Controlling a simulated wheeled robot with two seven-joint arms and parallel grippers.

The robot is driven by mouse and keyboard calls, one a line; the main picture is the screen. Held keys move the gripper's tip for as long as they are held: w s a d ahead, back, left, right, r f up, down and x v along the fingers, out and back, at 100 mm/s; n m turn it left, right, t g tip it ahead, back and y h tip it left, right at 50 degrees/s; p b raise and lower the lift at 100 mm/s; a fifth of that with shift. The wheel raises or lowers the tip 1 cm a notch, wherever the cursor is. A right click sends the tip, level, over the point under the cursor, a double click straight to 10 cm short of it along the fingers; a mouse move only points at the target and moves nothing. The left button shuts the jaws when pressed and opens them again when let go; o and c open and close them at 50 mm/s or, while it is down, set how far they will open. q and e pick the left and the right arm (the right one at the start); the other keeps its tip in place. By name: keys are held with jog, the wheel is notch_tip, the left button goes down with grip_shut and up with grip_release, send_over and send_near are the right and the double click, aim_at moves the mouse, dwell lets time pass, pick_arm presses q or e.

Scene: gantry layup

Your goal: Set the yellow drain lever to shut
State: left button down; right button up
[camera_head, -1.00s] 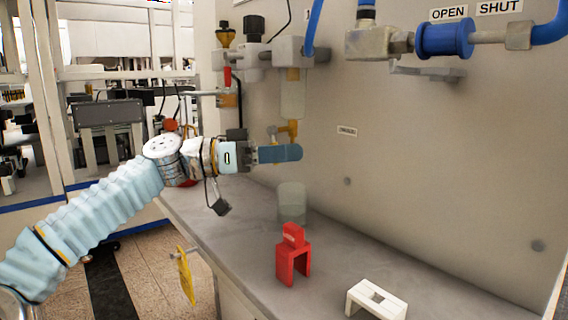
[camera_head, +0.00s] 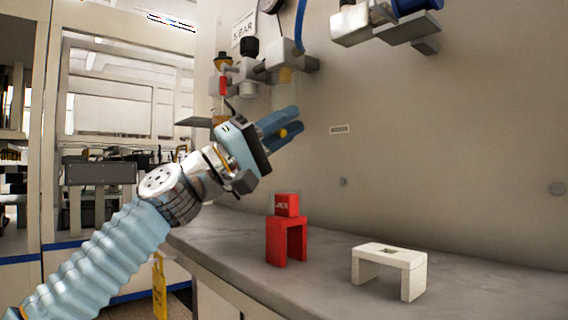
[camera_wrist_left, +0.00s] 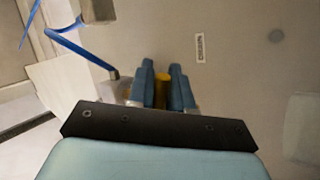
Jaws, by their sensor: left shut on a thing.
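The yellow drain lever (camera_head: 283,133) shows as a small yellow piece at the fingers of my left gripper (camera_head: 287,124), below the wall-mounted fittings. In the left wrist view the yellow lever (camera_wrist_left: 162,91) stands between the two blue fingers of the left gripper (camera_wrist_left: 162,85). The left gripper is shut on it, with its fingers tilted up and to the right. The fingers hide most of the lever and its valve in the head view, so I cannot tell its exact setting. My right gripper is in neither current view.
Grey fittings (camera_head: 283,62) hang on the wall above the gripper. A grey bracket (camera_head: 402,28) juts out at upper right. On the bench (camera_head: 335,270) stand a red stand (camera_head: 287,238) and a white bridge-shaped block (camera_head: 390,263). The bench between these two is clear.

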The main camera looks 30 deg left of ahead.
pick_arm(q)
jog(key=shift+a+r+n+t+y+b, duration=0.1)
jog(key=shift+r+n+t+y+b, duration=0.2)
jog(key=shift+n+t+y, duration=0.8)
jog(key=shift+d+r+n+t+y+b, duration=0.1)
jog(key=shift+r+n+t+y+b, duration=0.35)
jog(key=shift+n, duration=1.2)
jog(key=shift+a+r+n+t+y+b, duration=0.1)
jog(key=shift+n+t+y+b, duration=0.05)
jog(key=shift+n+t+y, duration=1)
jog(key=shift+n+h, duration=0.3)
jog(key=shift+n, duration=0.1)
jog(key=c, duration=1.1)
grip_release()
